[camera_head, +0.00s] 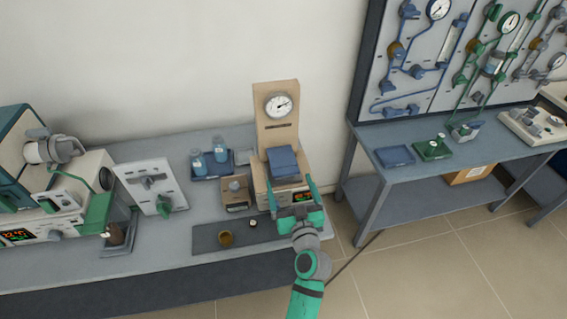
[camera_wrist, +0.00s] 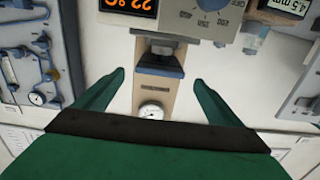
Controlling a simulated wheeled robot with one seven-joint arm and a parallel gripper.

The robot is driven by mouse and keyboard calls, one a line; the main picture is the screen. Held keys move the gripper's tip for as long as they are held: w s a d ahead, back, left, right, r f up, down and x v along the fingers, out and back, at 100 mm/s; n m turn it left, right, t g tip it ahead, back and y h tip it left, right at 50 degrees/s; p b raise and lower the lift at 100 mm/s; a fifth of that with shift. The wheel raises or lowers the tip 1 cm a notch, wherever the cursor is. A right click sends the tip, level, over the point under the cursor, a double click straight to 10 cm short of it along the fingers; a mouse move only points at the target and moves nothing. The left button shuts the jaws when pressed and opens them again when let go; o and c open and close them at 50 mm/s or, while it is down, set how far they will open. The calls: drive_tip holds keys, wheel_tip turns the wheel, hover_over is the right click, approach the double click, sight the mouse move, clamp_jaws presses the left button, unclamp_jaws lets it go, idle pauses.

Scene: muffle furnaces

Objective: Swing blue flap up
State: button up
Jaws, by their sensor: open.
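A blue flap (camera_head: 283,162) sits on the front of a beige upright device (camera_head: 275,123) with a round gauge. It appears closed or lowered, but its hinge is too small to make out. In the wrist view, which is upside down, the dark blue flap (camera_wrist: 159,66) shows between my fingers. My green gripper (camera_head: 291,184) is in front of the device, its two fingers spread on either side below the flap. The gripper is also seen in the wrist view (camera_wrist: 158,78), open with nothing between the fingertips. No contact with the flap is visible.
A small brown box (camera_head: 236,193) and a blue tray with bottles (camera_head: 211,166) stand left of the device. A white panel (camera_head: 150,185) and furnace (camera_head: 70,197) are farther left. A gap separates the right bench (camera_head: 470,160).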

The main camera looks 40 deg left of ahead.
sight(285, 167)
drive_tip(key=x, duration=1)
drive_tip(key=shift+d, duration=0.1)
drive_tip(key=c, duration=1.5)
